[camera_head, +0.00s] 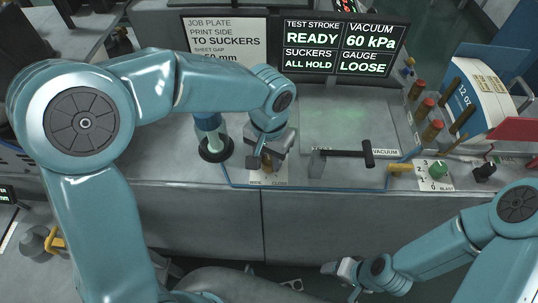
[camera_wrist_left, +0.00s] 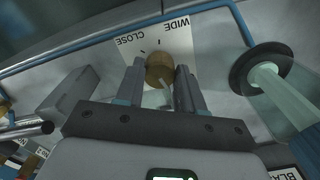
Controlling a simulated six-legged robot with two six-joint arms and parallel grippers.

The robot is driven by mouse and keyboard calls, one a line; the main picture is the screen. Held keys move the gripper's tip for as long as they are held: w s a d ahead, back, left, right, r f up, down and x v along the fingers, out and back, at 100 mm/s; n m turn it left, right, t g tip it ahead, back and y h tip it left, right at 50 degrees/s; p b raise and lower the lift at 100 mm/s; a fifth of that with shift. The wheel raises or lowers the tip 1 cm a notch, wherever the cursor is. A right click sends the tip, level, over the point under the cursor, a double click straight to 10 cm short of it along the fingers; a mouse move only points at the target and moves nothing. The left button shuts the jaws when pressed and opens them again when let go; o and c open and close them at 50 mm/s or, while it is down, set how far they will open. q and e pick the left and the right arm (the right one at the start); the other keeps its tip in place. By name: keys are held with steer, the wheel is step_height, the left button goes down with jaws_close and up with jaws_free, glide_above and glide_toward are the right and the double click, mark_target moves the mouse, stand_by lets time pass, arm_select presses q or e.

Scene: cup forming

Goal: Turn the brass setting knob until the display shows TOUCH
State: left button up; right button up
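The brass setting knob (camera_wrist_left: 159,69) sits on a white plate (camera_wrist_left: 190,50) marked CLOSE and WIDE, seen in the left wrist view. In the head view the knob (camera_head: 267,165) is mostly hidden under my left gripper (camera_head: 262,161). My left gripper (camera_wrist_left: 160,78) has one finger on each side of the knob, with a narrow gap showing at each side. It is open around the knob. The display (camera_head: 343,47) reads TEST STROKE READY, VACUUM 60 kPa, SUCKERS ALL HOLD and GAUGE LOOSE. My right gripper (camera_head: 343,279) hangs low in front of the bench, away from the knob; its opening is unclear.
A glass-like cylinder on a dark ring (camera_head: 215,149) stands left of the knob. A black T-handle (camera_head: 345,154) lies right of it. A blue line (camera_head: 300,188) runs along the bench front.

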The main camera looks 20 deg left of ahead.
mark_target(269, 160)
arm_select(q)
steer(key=shift+m, duration=0.3)
steer(key=m, duration=0.3)
steer(key=shift+m, duration=0.3)
steer(key=shift+w+m, duration=0.1)
steer(key=shift+m, duration=1.7)
steer(key=o, duration=1)
steer(key=shift+o, duration=0.2)
step_height(269, 160, up, 16)
steer(key=shift+r, duration=0.25)
